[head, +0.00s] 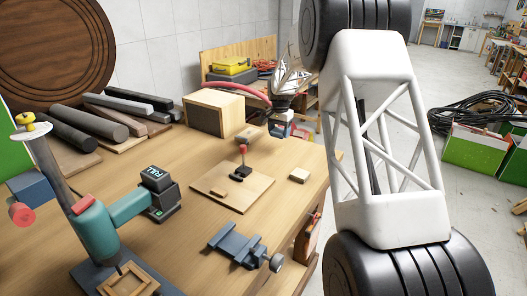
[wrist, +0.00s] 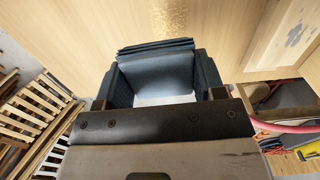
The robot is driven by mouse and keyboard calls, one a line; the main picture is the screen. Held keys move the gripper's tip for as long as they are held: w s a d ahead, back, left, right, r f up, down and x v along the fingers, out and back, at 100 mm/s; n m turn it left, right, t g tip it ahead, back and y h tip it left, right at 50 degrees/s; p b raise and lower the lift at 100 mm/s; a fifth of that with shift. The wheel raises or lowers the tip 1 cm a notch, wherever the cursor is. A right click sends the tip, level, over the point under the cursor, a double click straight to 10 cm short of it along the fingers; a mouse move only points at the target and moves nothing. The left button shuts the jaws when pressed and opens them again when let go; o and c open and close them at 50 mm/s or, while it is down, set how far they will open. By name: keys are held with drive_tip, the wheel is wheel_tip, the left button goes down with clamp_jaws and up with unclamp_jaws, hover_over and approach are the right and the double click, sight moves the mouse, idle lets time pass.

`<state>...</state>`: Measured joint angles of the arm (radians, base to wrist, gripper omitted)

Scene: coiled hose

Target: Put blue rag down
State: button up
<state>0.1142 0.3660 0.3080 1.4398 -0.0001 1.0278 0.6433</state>
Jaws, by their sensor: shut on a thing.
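My gripper (head: 284,104) hangs at the back right of the wooden workbench, near its right edge. In the wrist view my gripper (wrist: 160,92) is shut on a folded dark blue thing, which looks like the blue rag (wrist: 156,72). The rag spans the space between the fingers and hides much of their tips. In the head view only a small blue patch of the rag (head: 281,127) shows below my gripper. I cannot tell whether the rag touches the surface below it.
The workbench (head: 205,235) holds a wooden box (head: 213,111), a board with a clamp (head: 232,188), a small block (head: 299,176), a blue-grey vise (head: 237,244) and a green drill press (head: 92,222). Bare wood lies around the board.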

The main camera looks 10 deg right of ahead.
drive_tip(key=w+a+r, duration=0.1)
drive_tip(key=a+r, duration=0.1)
drive_tip(key=a, duration=1.3)
drive_tip(key=shift+a, duration=0.25)
drive_tip(key=shift+w+r, duration=0.1)
drive_tip(key=shift+f, duration=2.5)
drive_tip(key=shift+f, duration=0.15)
drive_tip(key=shift+f, duration=2.35)
drive_tip(key=shift+f, duration=0.1)
drive_tip(key=o, duration=0.9)
